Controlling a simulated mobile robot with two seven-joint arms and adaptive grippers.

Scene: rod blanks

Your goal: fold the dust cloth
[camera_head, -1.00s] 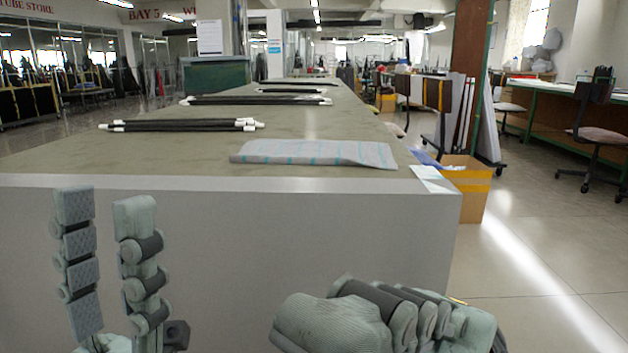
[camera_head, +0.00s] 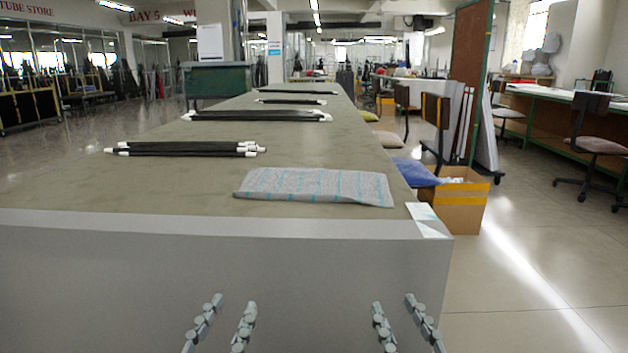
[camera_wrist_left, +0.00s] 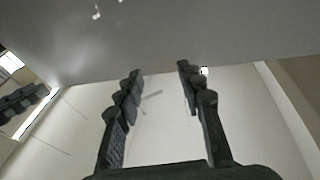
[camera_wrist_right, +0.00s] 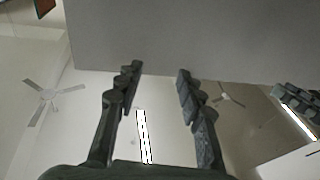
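The dust cloth (camera_head: 315,186) is grey with turquoise stripes and lies flat near the front right of the long bench. Its front edge is nearly parallel to the bench's front edge. My left gripper (camera_head: 226,312) is open and empty, low in front of the bench's front panel. My right gripper (camera_head: 398,312) is also open and empty, to the right of it at the same height. The left wrist view shows the left fingers (camera_wrist_left: 158,75) spread apart with nothing between them. The right wrist view shows the right fingers (camera_wrist_right: 158,75) likewise. Neither gripper touches the cloth.
A bundle of black rods with white ends (camera_head: 185,149) lies left of the cloth; more rods (camera_head: 258,116) lie farther back. A white label (camera_head: 428,220) is on the bench's front right corner. A cardboard box (camera_head: 455,205) stands on the floor to the right. Bench space around the cloth is clear.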

